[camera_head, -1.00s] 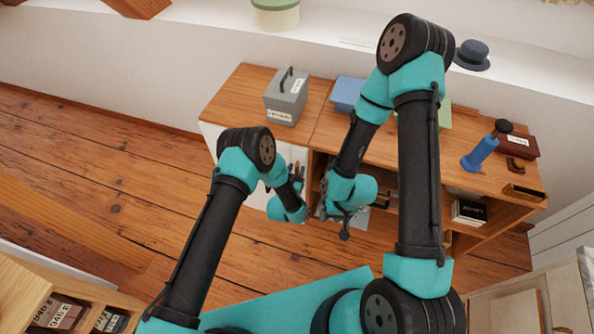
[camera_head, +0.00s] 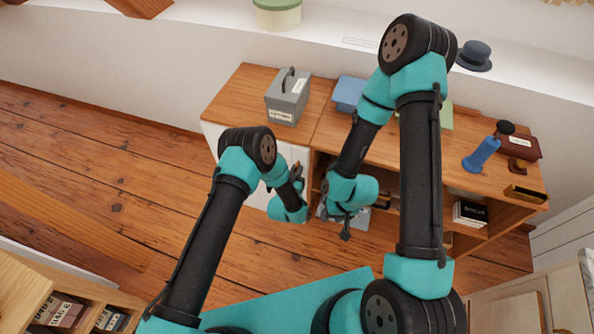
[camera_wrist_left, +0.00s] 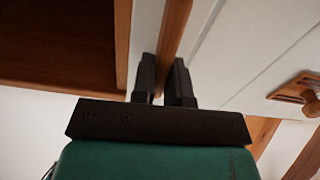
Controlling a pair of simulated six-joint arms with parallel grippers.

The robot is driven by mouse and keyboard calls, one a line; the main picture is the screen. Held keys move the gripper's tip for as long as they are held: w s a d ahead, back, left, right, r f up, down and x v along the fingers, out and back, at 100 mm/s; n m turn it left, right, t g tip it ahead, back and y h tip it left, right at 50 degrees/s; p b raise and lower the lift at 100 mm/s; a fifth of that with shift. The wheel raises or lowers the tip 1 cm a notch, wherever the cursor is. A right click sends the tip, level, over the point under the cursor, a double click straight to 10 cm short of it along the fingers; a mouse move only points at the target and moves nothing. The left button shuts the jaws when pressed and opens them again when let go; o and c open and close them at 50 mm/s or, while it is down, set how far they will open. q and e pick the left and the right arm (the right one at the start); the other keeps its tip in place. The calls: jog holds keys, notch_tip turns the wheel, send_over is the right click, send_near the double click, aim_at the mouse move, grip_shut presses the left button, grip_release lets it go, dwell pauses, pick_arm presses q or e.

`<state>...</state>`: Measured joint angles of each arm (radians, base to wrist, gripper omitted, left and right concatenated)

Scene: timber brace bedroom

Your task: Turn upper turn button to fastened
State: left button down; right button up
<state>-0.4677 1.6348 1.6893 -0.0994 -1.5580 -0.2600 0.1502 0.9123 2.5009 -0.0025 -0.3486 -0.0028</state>
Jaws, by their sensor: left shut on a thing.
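My left gripper (camera_head: 298,176) is at the front of the white cabinet door (camera_head: 270,202), beside the open shelves. In the left wrist view its two dark fingers (camera_wrist_left: 163,78) stand close together on either side of a brown wooden strip (camera_wrist_left: 173,38). The strip appears to be the upper turn button, but its full outline and angle are hidden. A wooden plate with a round knob (camera_wrist_left: 309,101) shows at the right on the white panels. My right gripper (camera_head: 345,222) is before the shelves, and its fingertips are too unclear to judge.
A grey box (camera_head: 286,97), a blue box (camera_head: 348,94), and a blue cylinder with a black top (camera_head: 481,153) stand on the cabinet top (camera_head: 238,95). My right arm crosses over the cabinet. The wooden floor (camera_head: 90,165) is clear at left.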

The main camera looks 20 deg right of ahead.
pick_arm(q)
jog(key=n, duration=0.4)
jog(key=shift+w+a+f, duration=0.1)
jog(key=shift+w+a, duration=0.1)
jog(key=shift+a, duration=0.05)
jog(key=shift+w+a+f+n, duration=0.15)
jog(key=shift+f+n, duration=0.1)
jog(key=shift+n, duration=1.9)
jog(key=shift+w+a+f+n, duration=0.15)
jog(key=shift+f+n, duration=0.15)
jog(key=shift+n, duration=1.9)
jog(key=shift+w+a+f+n, duration=0.15)
jog(key=shift+f+n, duration=0.1)
jog(key=shift+n, duration=1.9)
jog(key=shift+s, duration=0.1)
jog(key=c, duration=1.1)
grip_release()
jog(key=shift+c, duration=0.2)
